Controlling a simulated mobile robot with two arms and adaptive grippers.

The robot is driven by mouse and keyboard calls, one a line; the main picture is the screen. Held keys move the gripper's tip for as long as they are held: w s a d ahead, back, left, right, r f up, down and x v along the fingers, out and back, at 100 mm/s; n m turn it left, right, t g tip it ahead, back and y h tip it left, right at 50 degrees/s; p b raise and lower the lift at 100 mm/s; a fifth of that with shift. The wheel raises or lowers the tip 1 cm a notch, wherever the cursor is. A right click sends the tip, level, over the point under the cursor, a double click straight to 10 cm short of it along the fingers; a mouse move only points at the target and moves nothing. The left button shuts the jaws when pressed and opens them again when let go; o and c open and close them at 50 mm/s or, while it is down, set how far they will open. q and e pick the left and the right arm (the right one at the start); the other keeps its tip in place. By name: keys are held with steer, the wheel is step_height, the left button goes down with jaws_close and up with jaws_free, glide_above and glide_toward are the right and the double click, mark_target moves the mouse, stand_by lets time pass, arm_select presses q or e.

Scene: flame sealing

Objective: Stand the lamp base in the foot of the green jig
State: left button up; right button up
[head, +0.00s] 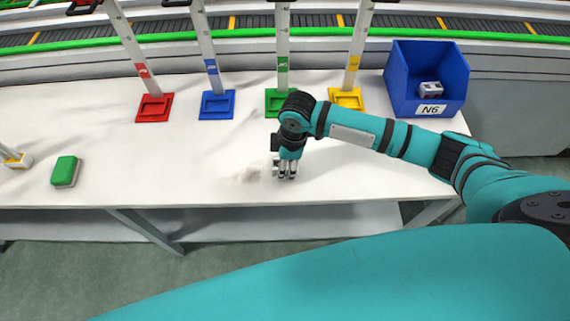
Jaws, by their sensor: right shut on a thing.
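The green jig (281,103) stands at the back of the white table, with a flat green foot and a tall pale marked post. No thing shows standing in its foot. My right gripper (286,175) points down over the table's front half, in front of the green jig and apart from it. It is shut on a small greyish thing, taken as the lamp base, mostly hidden by the fingers; its shape and tilt cannot be told. My left gripper is not in view.
Red (154,107), blue (217,105) and yellow (346,99) jigs stand beside the green one. A blue bin (400,88) marked N6 holds a small pale thing. A green-and-white block (65,171) lies at left. A pale smudge (246,175) marks the table.

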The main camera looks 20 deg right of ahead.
steer(key=shift+f, duration=0.75)
steer(key=o, duration=1.2)
steer(key=shift+f, duration=0.1)
steer(key=shift+c, duration=0.2)
step_height(320, 180, up, 12)
steer(key=d, duration=0.1)
steer(key=shift+s+d+b, duration=0.15)
steer(key=shift+s+b, duration=0.05)
steer(key=shift+b, duration=0.1)
